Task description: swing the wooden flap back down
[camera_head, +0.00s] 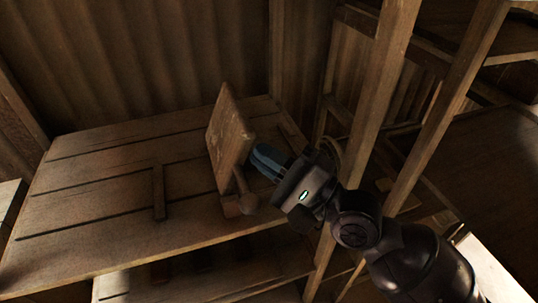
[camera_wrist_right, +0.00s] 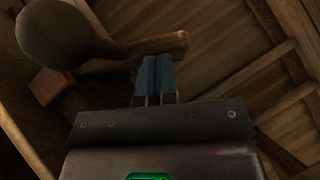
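The wooden flap (camera_head: 230,137) is a thick square board standing nearly upright, slightly tilted, on the wooden table. My right gripper (camera_head: 263,161) is just right of the flap. Its blue fingers lie side by side in the wrist view (camera_wrist_right: 155,62), with nothing seen between them. The fingertips are close to the bar; I cannot tell whether they touch it. My left gripper is not in view.
Wooden posts (camera_head: 372,95) of a rack stand close to my right arm. A corrugated wall (camera_head: 130,60) rises behind the table.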

